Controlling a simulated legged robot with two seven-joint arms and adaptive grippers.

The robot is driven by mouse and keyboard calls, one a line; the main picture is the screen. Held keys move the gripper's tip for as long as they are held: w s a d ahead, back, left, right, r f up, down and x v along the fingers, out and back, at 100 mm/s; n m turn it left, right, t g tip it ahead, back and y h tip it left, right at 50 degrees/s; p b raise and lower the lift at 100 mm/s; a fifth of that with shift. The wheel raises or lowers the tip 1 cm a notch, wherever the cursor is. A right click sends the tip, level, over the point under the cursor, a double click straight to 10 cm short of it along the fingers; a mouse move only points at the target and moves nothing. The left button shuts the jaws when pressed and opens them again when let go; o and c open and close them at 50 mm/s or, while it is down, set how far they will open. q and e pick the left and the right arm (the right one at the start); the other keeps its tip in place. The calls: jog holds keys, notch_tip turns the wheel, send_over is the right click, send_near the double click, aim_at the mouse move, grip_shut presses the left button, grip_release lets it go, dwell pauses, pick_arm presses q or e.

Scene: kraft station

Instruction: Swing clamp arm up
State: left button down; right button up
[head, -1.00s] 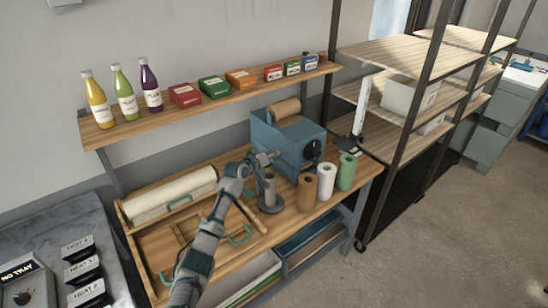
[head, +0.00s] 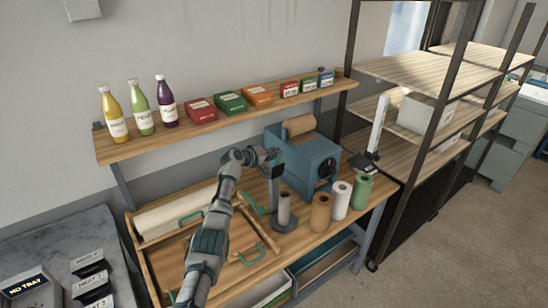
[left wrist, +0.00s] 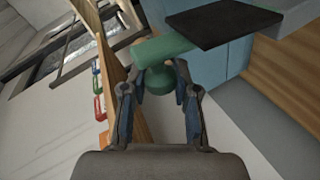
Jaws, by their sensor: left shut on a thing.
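My left gripper (head: 267,158) is in front of the blue machine (head: 310,158), above the small post with a grey spool (head: 284,208) on a round base. In the left wrist view its two fingers (left wrist: 160,88) are closed around a green handle (left wrist: 160,50) with a rounded end. A dark flat plate (left wrist: 222,22) adjoins the handle; I take these to be the clamp arm. In the head view a dark upright piece (head: 277,186) shows just below the gripper, and the grip itself is largely hidden. My right gripper is not in view.
Brown, white and green rolls (head: 341,200) stand right of the post. A wooden tray (head: 142,262) with a large paper roll (head: 178,212) lies left. Bottles and boxes line the shelf (head: 118,152) above. A metal rack (head: 385,215) stands at the right.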

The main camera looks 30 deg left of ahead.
pick_arm(q)
jog(key=shift+a+f, duration=0.15)
jog(key=shift+f, duration=0.1)
dwell(0.3)
jog(key=c, duration=1)
grip_release()
jog(key=shift+c, duration=0.2)
jog(key=shift+o, duration=0.9)
jog(key=shift+a+f, duration=0.1)
jog(key=shift+a, duration=0.05)
jog(key=shift+w+a, duration=0.15)
jog(key=v, duration=1.1)
jog(key=shift+s+a, duration=0.2)
jog(key=shift+s, duration=0.2)
